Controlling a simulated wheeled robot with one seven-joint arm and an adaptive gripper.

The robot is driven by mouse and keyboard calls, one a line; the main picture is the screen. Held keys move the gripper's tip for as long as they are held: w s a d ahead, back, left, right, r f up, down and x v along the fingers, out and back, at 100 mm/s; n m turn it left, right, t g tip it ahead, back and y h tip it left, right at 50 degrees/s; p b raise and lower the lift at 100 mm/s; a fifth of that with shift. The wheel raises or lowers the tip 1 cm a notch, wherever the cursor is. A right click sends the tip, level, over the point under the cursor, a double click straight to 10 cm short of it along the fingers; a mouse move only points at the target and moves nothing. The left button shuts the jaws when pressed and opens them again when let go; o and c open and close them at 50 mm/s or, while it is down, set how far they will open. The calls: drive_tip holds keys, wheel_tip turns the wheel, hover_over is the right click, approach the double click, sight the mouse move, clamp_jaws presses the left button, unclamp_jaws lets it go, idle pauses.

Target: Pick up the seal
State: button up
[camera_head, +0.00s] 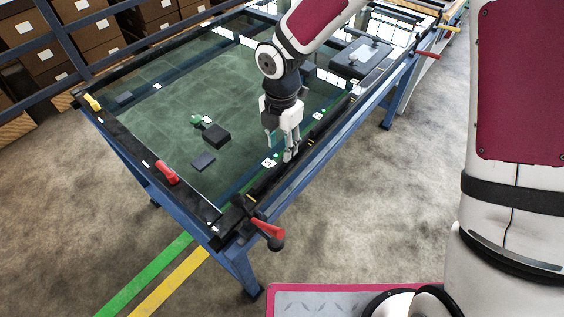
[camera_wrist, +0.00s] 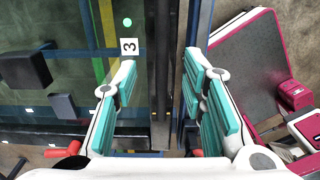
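A long dark strip (camera_head: 316,132), which looks like the seal, lies along the near right edge of the glass-topped trolley (camera_head: 235,95). In the wrist view a dark strip (camera_wrist: 161,50) runs top to bottom between the fingers. I cannot tell for sure where the seal ends and the dark frame begins. My gripper (camera_head: 288,156) points down over this edge. In the wrist view my gripper (camera_wrist: 168,85) is open, with teal pads apart on either side of the strip and nothing visibly held. Any contact with the strip cannot be told.
A label marked 3 (camera_wrist: 129,46) lies beside the left finger. Dark blocks (camera_head: 216,135) rest on the glass. Red-handled clamps (camera_head: 166,173) (camera_head: 268,229) stand at the near corner and left edge.

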sight(282, 163)
wheel_tip(282, 163, down, 5)
drive_tip(key=shift+s+f, duration=0.1)
idle(0.3)
clamp_jaws()
